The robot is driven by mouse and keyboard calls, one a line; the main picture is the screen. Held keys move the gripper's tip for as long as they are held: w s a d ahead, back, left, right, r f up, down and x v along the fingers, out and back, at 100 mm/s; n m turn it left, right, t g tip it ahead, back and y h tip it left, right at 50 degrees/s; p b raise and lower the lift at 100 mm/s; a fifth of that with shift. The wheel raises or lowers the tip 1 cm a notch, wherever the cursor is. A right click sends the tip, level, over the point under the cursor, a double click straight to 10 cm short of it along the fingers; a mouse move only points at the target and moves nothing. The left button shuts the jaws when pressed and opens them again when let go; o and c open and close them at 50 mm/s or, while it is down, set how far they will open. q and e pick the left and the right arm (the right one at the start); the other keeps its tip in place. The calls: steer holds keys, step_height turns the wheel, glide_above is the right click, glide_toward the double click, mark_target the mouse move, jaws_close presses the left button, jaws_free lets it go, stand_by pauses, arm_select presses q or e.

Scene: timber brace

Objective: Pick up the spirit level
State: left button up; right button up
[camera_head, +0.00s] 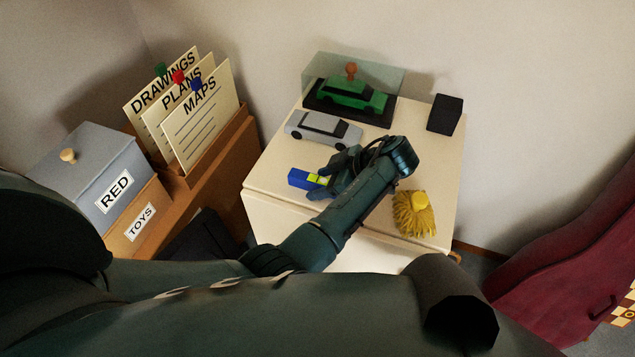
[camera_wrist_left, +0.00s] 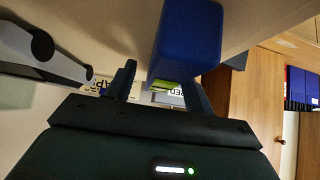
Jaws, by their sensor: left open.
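The spirit level (camera_head: 301,179) is a blue bar with a yellow-green vial section, lying on the cream cabinet top (camera_head: 275,160). My left gripper (camera_head: 337,178) is low over the cabinet top at the level's right part and hides that end. In the left wrist view the blue bar (camera_wrist_left: 188,42) shows large, close to the right finger, with its yellow-green part between the fingers. The left gripper (camera_wrist_left: 160,78) is open there; I cannot tell whether a finger touches the level. My right gripper is not in view.
A silver toy car (camera_head: 322,130) stands just behind the level. A green car (camera_head: 352,96) on a dark base, a black block (camera_head: 445,114) and a yellow duster (camera_head: 414,214) share the top. File cards (camera_head: 200,110) and a labelled box (camera_head: 95,165) are at left.

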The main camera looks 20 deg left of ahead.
arm_select(q)
steer(key=shift+d, duration=0.1)
steer(key=shift+c, duration=0.2)
steer(key=c, duration=1.1)
